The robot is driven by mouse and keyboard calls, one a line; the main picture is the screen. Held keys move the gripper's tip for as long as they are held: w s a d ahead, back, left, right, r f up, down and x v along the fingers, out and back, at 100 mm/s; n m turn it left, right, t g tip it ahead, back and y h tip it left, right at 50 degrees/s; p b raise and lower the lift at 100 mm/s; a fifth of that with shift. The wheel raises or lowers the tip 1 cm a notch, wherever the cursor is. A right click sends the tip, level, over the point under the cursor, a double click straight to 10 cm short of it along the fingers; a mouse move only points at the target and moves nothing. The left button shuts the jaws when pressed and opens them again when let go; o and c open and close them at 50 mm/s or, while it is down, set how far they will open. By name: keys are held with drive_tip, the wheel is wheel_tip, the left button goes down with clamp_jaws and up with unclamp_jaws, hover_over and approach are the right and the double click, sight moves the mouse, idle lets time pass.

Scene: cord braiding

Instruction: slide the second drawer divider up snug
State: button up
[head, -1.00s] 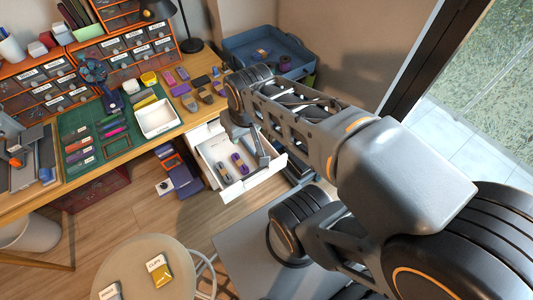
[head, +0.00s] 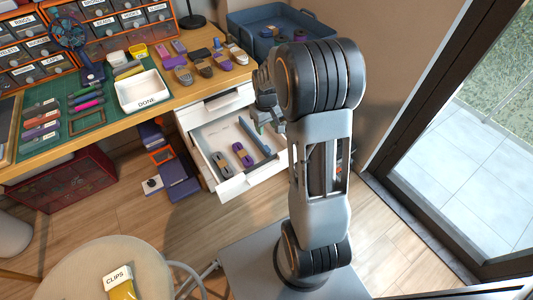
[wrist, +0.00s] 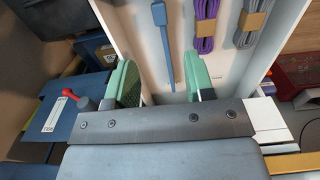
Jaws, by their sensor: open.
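The open white drawer (head: 206,160) sits under the desk in the head view. A long blue-grey divider strip (head: 256,138) lies slanted in it, right of the cord bundles. In the wrist view the strip (wrist: 162,35) tapers towards my gripper (wrist: 163,88). My gripper's green-padded fingers are apart, one on each side of the strip's narrow end; I cannot tell if they touch it. In the head view my gripper (head: 268,118) is over the drawer's back right, partly hidden by my arm. I make out only one divider.
The desk above holds a white tray (head: 142,92) and several cord bundles. A blue bin (head: 250,40) stands behind. A stool (head: 90,275) stands front left.

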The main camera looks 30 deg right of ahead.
sight(266, 148)
wheel_tip(266, 148, down, 13)
drive_tip(key=b, duration=0.3)
drive_tip(key=shift+b, duration=0.4)
drive_tip(key=shift+c, duration=0.3)
drive_tip(key=shift+r, duration=0.1)
clamp_jaws()
